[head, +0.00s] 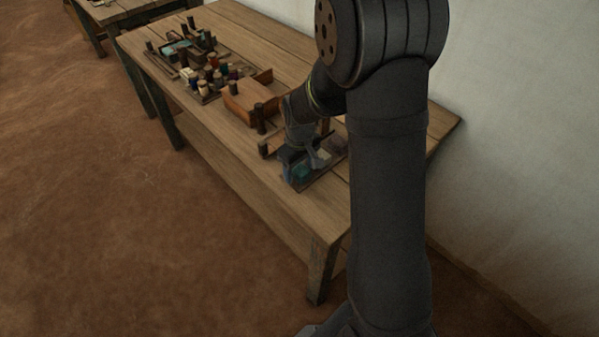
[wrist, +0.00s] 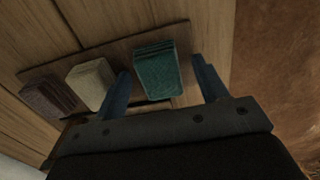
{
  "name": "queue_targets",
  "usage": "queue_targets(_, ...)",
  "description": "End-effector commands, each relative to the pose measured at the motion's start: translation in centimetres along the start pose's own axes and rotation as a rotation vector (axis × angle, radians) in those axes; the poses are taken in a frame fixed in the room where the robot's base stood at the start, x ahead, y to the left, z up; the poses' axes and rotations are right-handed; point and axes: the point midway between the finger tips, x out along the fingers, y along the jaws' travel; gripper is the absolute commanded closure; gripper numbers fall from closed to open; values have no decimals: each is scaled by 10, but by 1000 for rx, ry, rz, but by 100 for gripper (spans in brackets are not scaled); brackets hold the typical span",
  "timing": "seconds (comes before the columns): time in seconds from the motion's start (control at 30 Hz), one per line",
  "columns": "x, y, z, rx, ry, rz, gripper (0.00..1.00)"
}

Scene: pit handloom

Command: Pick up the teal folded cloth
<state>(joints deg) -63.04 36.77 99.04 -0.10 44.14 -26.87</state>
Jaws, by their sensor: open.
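The teal folded cloth (wrist: 155,72) lies on a dark wooden tray (wrist: 112,46) in the wrist view, at the end of a row of folded cloths. My gripper (wrist: 166,82) is open, with one blue finger on each side of the teal cloth and a gap showing at each side. In the head view my gripper (head: 299,169) is low over the tray, and the teal cloth (head: 302,173) shows only in part behind it. I cannot tell how far the fingertips are above the tray.
A cream folded cloth (wrist: 91,82) sits beside the left finger, with a dark brown folded cloth (wrist: 52,96) beyond it. An orange-brown wooden box (head: 248,100) and several thread spools (head: 212,76) stand farther along the table (head: 240,151). The table's front edge is close by.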

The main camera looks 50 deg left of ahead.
Motion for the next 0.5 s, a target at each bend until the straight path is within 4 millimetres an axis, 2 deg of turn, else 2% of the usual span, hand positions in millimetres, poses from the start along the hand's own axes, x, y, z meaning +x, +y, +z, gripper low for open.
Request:
queue_targets(0.07,0,0,0,0,0,0,34)
queue_targets(0.3,0,0,0,0,0,0,79)
queue_targets(0.33,0,0,0,0,0,0,82)
queue_targets(0.5,0,0,0,0,0,0,82)
